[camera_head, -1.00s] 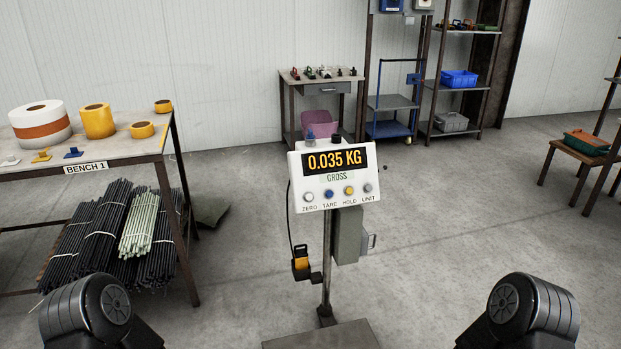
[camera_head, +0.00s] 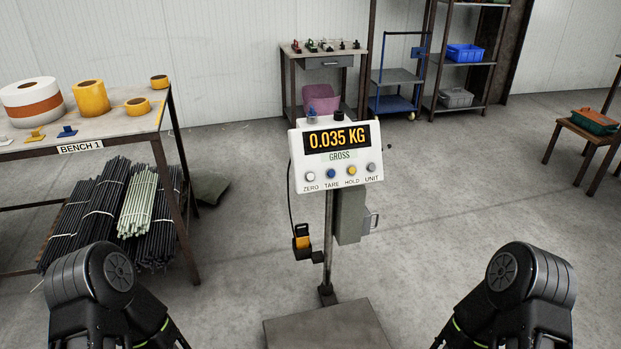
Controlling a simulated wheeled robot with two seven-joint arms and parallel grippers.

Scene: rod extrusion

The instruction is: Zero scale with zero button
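The scale's display head (camera_head: 336,155) stands on a post in the middle of the head view. Its screen reads 0.035 KG with GROSS below. The white ZERO button (camera_head: 310,177) is the leftmost of the button row, beside the blue TARE, yellow HOLD and grey UNIT buttons. The scale's platform (camera_head: 330,325) is on the floor at the bottom, and its visible part is bare. My two arms show at the lower left and lower right, well apart from the scale. Neither gripper is in view.
Bench 1 (camera_head: 120,135) stands at the left with tape rolls on top and bundled rods (camera_head: 105,215) below. A yellow-and-black device (camera_head: 302,242) hangs on the scale post by a cable. A small table and shelves stand at the back. The floor around the scale is clear.

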